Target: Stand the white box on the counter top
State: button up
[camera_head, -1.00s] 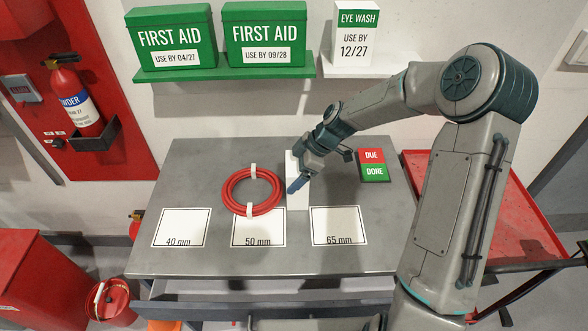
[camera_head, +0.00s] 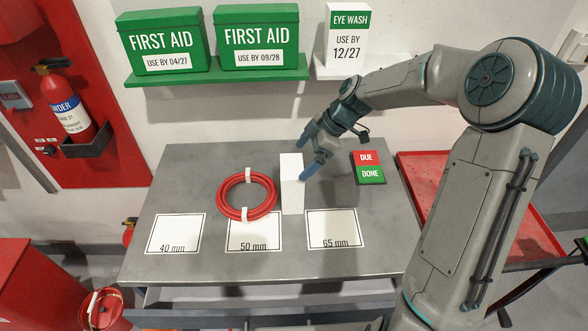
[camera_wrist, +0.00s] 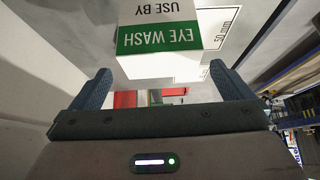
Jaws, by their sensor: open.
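The white box (camera_head: 292,196) stands upright on the grey counter top (camera_head: 340,262), behind the gap between the 50 mm and 65 mm cards. Its plain white side faces the head camera. In the wrist view the box (camera_wrist: 160,38) shows a green EYE WASH band and USE BY lettering, upside down. My gripper (camera_head: 303,162) is open, at the upper right of the box in the head view. In the wrist view its fingers (camera_wrist: 163,85) are wide apart, with the box ahead of the gap. I cannot tell whether a finger touches the box.
A red hose coil (camera_head: 247,214) lies left of the box. A red and green DUE/DONE sign (camera_head: 368,167) lies to the right. Two FIRST AID boxes (camera_head: 260,37) and another EYE WASH box (camera_head: 347,38) stand on wall shelves. The counter's right front is clear.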

jog(key=s+d+r+m+t+h, duration=0.1)
jog(key=s+d+r+m+h, duration=0.1)
jog(key=s+m, duration=0.4)
jog(key=s+d+r+m+t+h, duration=0.1)
jog(key=s+d+r+m, duration=0.3)
jog(key=s, duration=0.7)
jog(key=s+d+r+m+t+h, duration=0.1)
jog(key=s+d+r+m+h, duration=0.2)
jog(key=s+m, duration=0.5)
jog(key=shift+s+d+r+h, duration=0.15)
jog(key=shift+d+r+h, duration=0.05)
jog(key=shift+h, duration=0.1)
